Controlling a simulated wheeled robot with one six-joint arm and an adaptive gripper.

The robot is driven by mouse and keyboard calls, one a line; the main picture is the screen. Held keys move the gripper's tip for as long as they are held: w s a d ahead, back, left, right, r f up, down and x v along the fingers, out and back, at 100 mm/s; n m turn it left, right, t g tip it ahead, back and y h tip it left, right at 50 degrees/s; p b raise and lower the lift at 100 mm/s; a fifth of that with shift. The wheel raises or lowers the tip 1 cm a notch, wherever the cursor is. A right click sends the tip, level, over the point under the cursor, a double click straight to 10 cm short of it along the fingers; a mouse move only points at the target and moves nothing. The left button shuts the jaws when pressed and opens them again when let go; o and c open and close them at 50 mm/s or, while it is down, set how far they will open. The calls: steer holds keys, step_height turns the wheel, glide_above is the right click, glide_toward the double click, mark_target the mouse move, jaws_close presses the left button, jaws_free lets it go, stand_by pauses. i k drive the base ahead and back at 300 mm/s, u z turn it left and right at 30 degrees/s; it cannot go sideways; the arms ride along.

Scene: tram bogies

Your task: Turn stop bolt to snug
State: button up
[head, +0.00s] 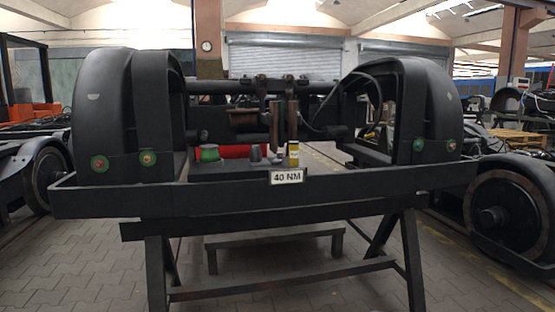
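A dark bogie frame (120,110) stands on a trestle stand (260,205). A white sign (287,177) on the stand's front edge reads "40 NM". My gripper is not in view.
On the stand's middle are a green round item (209,153), small grey pieces (256,153) and a yellow-and-black item (293,153). Other bogies with wheels (510,210) stand at both sides. The paved floor (90,265) at the front left is clear.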

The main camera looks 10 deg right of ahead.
mark_target(279, 157)
steer(key=k, duration=0.65)
steer(key=z, duration=0.45)
steer(key=i, duration=1.75)
steer(key=u, duration=0.45)
